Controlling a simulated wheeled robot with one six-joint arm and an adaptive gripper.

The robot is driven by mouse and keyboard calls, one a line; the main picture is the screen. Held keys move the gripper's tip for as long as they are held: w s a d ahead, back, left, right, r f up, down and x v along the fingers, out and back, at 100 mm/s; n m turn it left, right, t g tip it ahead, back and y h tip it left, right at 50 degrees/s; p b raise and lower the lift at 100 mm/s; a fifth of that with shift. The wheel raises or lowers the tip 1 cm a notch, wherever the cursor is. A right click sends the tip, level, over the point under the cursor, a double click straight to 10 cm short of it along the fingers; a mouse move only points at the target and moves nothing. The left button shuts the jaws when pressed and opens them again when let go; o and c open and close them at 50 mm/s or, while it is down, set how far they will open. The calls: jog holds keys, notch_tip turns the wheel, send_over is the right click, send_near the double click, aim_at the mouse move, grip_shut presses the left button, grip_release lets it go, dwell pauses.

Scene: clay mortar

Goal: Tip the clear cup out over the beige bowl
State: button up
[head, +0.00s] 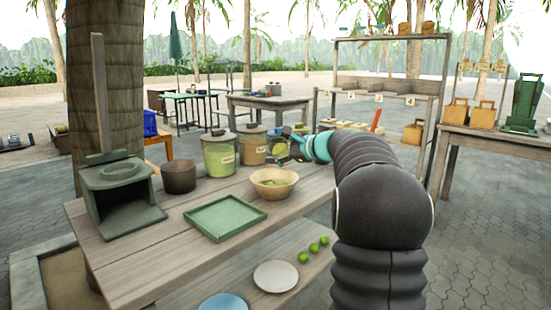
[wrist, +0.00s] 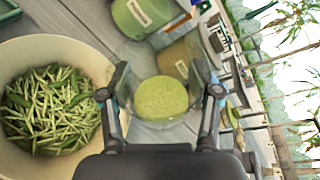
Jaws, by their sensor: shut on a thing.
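The clear cup (wrist: 160,95) is between the two fingers of my gripper (wrist: 160,94) in the wrist view, with green powdery contents inside it. My gripper is shut on it. The beige bowl (head: 273,190) stands on the wooden table, right of the green tray. It also shows in the wrist view (wrist: 60,48), left of the cup, holding thin green strips or leaves. In the head view my gripper (head: 284,148) is just behind and above the bowl, beside the jars. The cup is small there and its tilt is hard to tell.
Two lidded labelled jars (head: 218,158) (head: 253,148) stand behind the bowl, close to the cup. A dark brown pot (head: 179,177), a green tray (head: 225,216) and a grey-green stove-like stand (head: 120,195) are on the left. Limes (head: 313,248) and plates (head: 275,276) lie on a lower shelf.

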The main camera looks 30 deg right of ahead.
jog(key=shift+s+a+f+n+t+h+b, duration=0.15)
jog(key=shift+n+t+b, duration=0.5)
jog(key=shift+b, duration=1.9)
jog(key=shift+w+r+n+t+h+b, duration=0.15)
jog(key=shift+n+b, duration=0.9)
jog(key=shift+b, duration=1.5)
jog(key=shift+s+f+b, duration=0.1)
jog(key=shift+b, duration=0.3)
jog(key=shift+n+b, duration=0.35)
jog(key=shift+n, duration=0.05)
jog(key=shift+s+r+n+t, duration=0.1)
jog(key=shift+r+n+t, duration=0.2)
jog(key=shift+n+t, duration=0.1)
jog(key=shift+a, duration=0.1)
jog(key=shift+n, duration=0.3)
